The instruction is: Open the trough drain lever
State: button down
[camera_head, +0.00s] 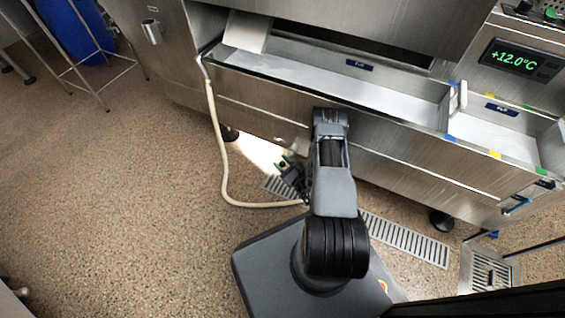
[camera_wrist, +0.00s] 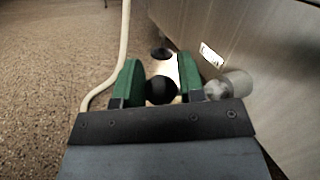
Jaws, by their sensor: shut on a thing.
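The steel trough (camera_head: 270,98) runs along the front of the machine in the head view. In the wrist view a round black knob (camera_wrist: 161,90), apparently the end of the drain lever, sits between the two green fingers of my gripper (camera_wrist: 158,84). My gripper is shut on it. A pale cylindrical pipe fitting (camera_wrist: 230,86) stands out from the steel wall just right of the fingers. In the head view my gripper (camera_head: 287,168) is low, below the trough's front, partly hidden by my arm. The lever's shaft is hidden, so its angle cannot be told.
A cream hose (camera_head: 222,160) hangs from the trough's left end and loops along the floor towards my gripper. A floor drain grate (camera_head: 405,239) runs under the machine's front. Black machine feet (camera_head: 441,220) stand near it.

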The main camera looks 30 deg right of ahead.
jog(key=shift+d+f, duration=0.2)
jog(key=shift+d, duration=0.15)
jog(key=c, duration=1)
grip_release()
jog(key=shift+d, duration=0.1)
jog(key=shift+o, duration=1)
jog(key=shift+a+r, duration=0.1)
jog(key=shift+a, duration=0.1)
jog(key=shift+r, duration=0.25)
notch_tip(320, 180, up, 4)
jog(key=p, duration=0.3)
jog(key=shift+s+p, duration=0.15)
jog(key=shift+p, duration=0.25)
jog(key=s+a+r+p, duration=0.2)
jog(key=s+r+p, duration=0.6)
jog(key=s, duration=0.5)
jog(key=shift+s+a+r, duration=0.15)
jog(key=shift+a+r, duration=0.05)
jog(key=shift+a, duration=0.2)
